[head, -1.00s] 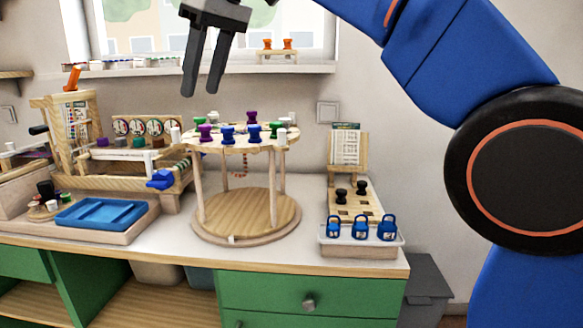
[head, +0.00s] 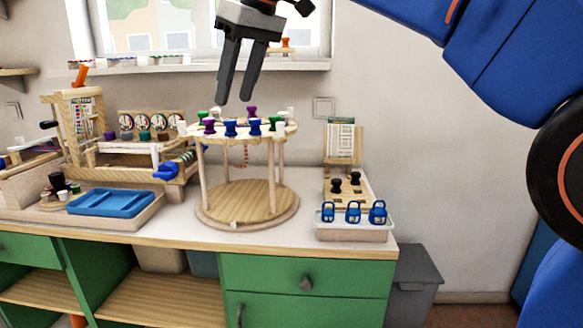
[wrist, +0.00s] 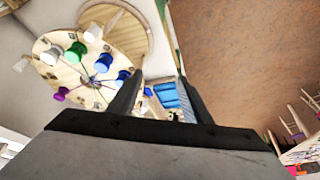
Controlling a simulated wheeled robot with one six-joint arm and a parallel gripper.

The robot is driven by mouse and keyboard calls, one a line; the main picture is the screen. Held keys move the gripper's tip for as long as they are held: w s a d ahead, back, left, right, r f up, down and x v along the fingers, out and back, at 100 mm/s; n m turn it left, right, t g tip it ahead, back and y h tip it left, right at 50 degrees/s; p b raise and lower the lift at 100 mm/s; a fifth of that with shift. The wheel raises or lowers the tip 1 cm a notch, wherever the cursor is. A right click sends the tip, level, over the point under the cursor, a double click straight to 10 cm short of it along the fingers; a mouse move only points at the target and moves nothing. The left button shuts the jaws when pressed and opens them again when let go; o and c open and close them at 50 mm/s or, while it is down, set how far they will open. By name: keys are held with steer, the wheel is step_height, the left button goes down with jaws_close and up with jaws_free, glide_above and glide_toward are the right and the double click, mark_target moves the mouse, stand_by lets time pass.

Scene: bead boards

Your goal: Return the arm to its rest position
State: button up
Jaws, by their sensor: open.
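My gripper (head: 238,88) hangs in the upper middle of the head view, fingers pointing down and apart, with nothing between them. It is above the round two-tier wooden stand (head: 212,145), in front of the window. The stand's top carries several purple, blue, green and white spools; a blue spool (head: 230,128) is at its front edge. In the wrist view the open fingers (wrist: 160,98) show, with the stand's top (wrist: 75,88) at the left and the floor at the right. My blue arm comes in from the upper right of the head view.
A blue tray (head: 110,203) and a wooden apparatus (head: 75,128) are at the left. A grey bin (head: 415,275) stands on the floor beside the green cabinet. The wall at the right is bare.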

steer(key=s+d+f+m+t+h, duration=0.1)
steer(key=s+d+f+m, duration=0.2)
steer(key=d+f, duration=0.8)
steer(key=s+d+f+m+t+h, duration=0.1)
steer(key=s+d+f+m, duration=0.45)
steer(key=d, duration=0.95)
steer(key=s+d+f+m, duration=0.1)
steer(key=s+d+f, duration=0.3)
steer(key=f, duration=0.4)
steer(key=s+d+f+m+h, duration=0.1)
steer(key=s+d+f, duration=0.3)
steer(key=f, duration=0.5)
steer(key=s+d+f+m, duration=0.1)
steer(key=s+d+f, duration=0.3)
steer(key=f, duration=0.5)
steer(key=shift+s+d+t+h, duration=0.2)
steer(key=shift+d+t+h, duration=0.15)
steer(key=shift+d, duration=0.45)
